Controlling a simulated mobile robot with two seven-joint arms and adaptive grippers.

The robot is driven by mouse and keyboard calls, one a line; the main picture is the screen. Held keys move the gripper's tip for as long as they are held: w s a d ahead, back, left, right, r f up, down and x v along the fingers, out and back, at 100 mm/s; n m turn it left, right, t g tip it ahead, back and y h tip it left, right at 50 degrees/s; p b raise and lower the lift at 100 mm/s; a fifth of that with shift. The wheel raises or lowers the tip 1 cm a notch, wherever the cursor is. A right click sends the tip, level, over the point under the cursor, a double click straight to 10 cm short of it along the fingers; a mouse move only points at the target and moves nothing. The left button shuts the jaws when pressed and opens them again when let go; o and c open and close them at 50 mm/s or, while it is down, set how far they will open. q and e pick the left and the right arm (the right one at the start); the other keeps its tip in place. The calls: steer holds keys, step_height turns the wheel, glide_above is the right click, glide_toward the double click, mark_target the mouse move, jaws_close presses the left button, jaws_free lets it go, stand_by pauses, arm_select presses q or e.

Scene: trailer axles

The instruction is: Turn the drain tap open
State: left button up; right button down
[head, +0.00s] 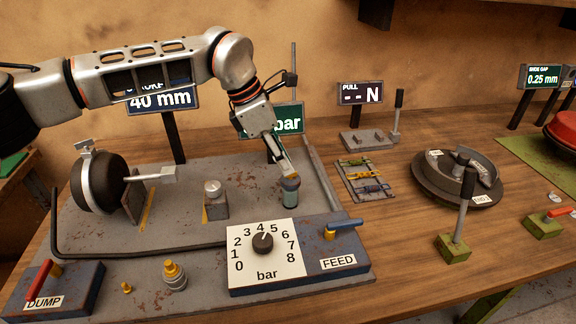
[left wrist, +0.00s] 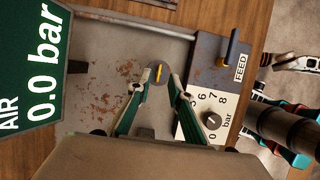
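An upright dark grey-green cylinder (head: 290,194) stands on the grey bench plate, behind the numbered dial. From above, in the left wrist view, a round grey top with a yellow bar across it (left wrist: 160,72) lies between my fingertips. It seems to be the same part; I see no label naming it the drain tap. My left gripper (head: 288,172) points down at its top. In the left wrist view the fingers (left wrist: 157,85) are spread either side of the round top, with small gaps showing. I cannot tell whether either finger touches it.
The bar dial (head: 263,240) and blue FEED lever (head: 343,225) are just in front. The red DUMP lever (head: 39,280) is front left. A sign (left wrist: 42,65) reading AIR 0.0 bar stands behind. A long rod (head: 320,172) runs close on the right.

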arm_select(q)
steer(key=shift+x, duration=1.1)
steer(key=shift+w+d+f, duration=0.15)
steer(key=shift+f, duration=0.2)
arm_select(e)
steer(key=shift+w+r, duration=0.4)
steer(key=shift+r, duration=0.05)
arm_select(q)
steer(key=shift+c, duration=0.3)
jaws_close()
